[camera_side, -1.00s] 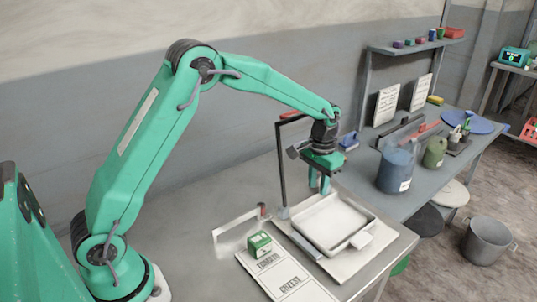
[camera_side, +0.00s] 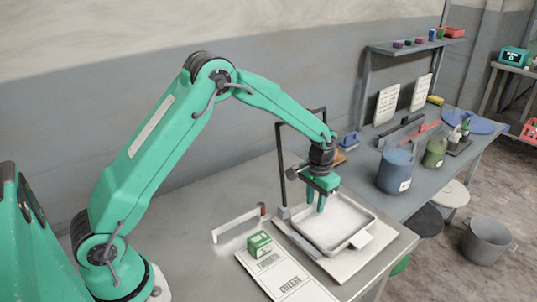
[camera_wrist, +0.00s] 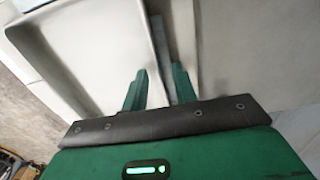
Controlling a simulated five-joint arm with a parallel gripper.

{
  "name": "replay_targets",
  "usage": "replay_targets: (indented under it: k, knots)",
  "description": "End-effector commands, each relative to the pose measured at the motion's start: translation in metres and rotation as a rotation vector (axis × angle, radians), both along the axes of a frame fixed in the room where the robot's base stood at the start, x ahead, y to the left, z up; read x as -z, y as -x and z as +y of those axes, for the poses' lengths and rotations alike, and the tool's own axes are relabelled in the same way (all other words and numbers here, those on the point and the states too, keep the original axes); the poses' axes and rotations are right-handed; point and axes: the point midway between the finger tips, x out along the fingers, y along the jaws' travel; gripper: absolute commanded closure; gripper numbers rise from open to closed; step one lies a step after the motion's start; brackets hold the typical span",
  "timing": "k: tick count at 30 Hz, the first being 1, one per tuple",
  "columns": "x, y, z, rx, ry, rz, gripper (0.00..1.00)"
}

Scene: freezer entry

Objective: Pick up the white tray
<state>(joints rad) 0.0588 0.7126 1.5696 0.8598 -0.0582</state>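The white tray (camera_side: 336,226) is a shallow rectangular pan with a raised rim and a small tab at its front right. It rests flat on a pale base (camera_side: 330,262) on the grey bench. My gripper (camera_side: 322,207) points down at the tray's far left edge, with its two green fingers apart. In the wrist view the fingers (camera_wrist: 158,88) are also spread, and the rim of the tray (camera_wrist: 95,45) runs between them without visible clamping. Whether the fingertips touch the tray cannot be told.
A thin dark frame (camera_side: 282,165) stands close behind my gripper. A green box (camera_side: 259,244) sits on a printed card (camera_side: 288,284) left of the tray. A low bracket (camera_side: 236,223) is further left. Blue (camera_side: 395,170) and green canisters (camera_side: 434,153) stand to the right.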

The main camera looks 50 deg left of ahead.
Motion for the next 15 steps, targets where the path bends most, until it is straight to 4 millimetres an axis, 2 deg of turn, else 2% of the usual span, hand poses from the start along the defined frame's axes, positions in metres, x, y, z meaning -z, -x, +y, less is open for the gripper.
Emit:
replay_targets:
  k: [14,15]
  knots:
    - [0.0004,0.0,-0.0001,0.0,0.0,0.0,0.72]
    - [0.0004,0.0,-0.0001,0.0,0.0,0.0,0.78]
